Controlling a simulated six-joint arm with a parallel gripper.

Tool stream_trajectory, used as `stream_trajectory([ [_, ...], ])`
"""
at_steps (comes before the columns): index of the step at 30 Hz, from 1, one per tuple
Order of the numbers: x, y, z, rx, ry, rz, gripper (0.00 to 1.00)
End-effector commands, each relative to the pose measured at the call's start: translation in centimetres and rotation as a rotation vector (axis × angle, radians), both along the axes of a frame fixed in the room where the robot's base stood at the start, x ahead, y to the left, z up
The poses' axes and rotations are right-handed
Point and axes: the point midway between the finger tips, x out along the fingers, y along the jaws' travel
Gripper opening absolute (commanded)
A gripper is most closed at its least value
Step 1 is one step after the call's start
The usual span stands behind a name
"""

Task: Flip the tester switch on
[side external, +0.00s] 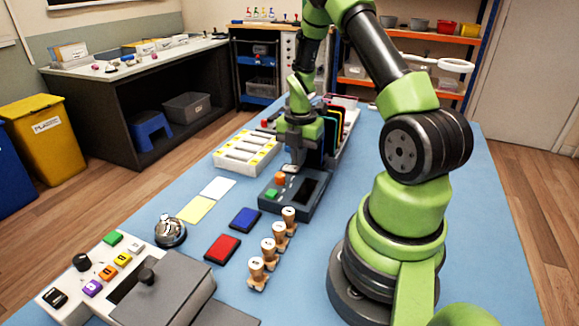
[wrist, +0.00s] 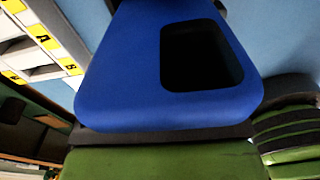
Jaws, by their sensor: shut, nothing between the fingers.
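The tester (side external: 312,206) is a dark grey box on the blue table, with an orange block (side external: 280,179), a green button (side external: 271,194) and a black recess (side external: 307,190) on top. My gripper (side external: 291,168) is shut and empty, pointing down at the far left end of the tester, just behind the orange block. Its pale tip is at or just above the top surface; I cannot tell whether it touches. The switch cannot be made out and may be hidden by the fingers. The wrist view shows no fingertips or tester clearly.
A white tray with yellow labels (side external: 246,152) lies left of the tester. A rack of upright coloured phones (side external: 339,122) stands close behind my gripper. A large blue piece with a dark opening (wrist: 130,70) fills the wrist view. Wooden stamps (side external: 279,236) and coloured pads stand nearer.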

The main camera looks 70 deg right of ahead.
Motion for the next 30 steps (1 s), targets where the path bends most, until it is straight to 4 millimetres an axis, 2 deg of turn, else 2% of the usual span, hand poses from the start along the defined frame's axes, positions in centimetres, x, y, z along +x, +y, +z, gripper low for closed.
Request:
stream_trajectory([
  [30, 0.0, 0.0, -1.5, 0.000, 0.000, 0.000, 0.00],
])
